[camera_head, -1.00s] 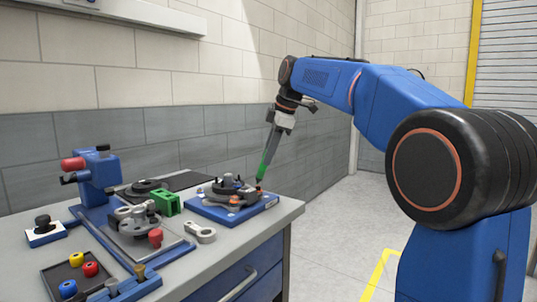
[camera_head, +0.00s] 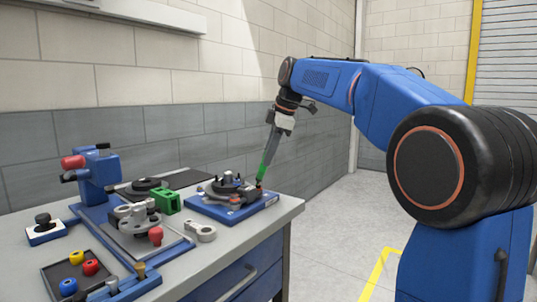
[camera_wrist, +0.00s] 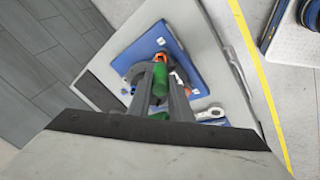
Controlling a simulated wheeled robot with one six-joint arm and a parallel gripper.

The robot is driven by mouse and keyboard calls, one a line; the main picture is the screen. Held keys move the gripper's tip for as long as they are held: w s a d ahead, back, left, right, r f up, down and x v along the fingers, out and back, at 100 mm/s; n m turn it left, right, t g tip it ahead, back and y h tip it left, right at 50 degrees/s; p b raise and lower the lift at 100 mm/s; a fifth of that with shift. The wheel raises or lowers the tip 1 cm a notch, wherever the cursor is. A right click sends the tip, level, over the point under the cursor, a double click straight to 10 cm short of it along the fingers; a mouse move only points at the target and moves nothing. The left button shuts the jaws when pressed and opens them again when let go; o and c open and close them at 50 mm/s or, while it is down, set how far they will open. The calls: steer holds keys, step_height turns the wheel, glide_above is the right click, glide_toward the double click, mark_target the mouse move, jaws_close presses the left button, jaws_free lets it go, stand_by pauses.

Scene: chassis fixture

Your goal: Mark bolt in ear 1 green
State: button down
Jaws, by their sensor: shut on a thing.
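My gripper (camera_head: 271,146) is shut on a green marker (camera_head: 264,166) and holds it tilted, tip down, over the right part of the blue fixture plate (camera_head: 262,207). The gripper and marker (camera_wrist: 161,82) also show in the wrist view. The marker's tip is at or just above an orange-red spot (camera_wrist: 161,57) at the part's edge. I cannot tell whether it touches, and the bolt itself is too small to make out.
A grey link (camera_head: 201,231) lies in front of the plate. A dark tray (camera_head: 62,272) with red, yellow and blue pieces is front left. The bench's right edge is close to the plate.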

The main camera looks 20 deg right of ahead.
steer(key=shift+w+d, duration=0.3)
steer(key=shift+d, duration=0.1)
stand_by(0.6)
steer(key=shift+s+a+f, duration=0.15)
steer(key=shift+s+a, duration=0.15)
steer(key=shift+a, duration=0.1)
stand_by(0.7)
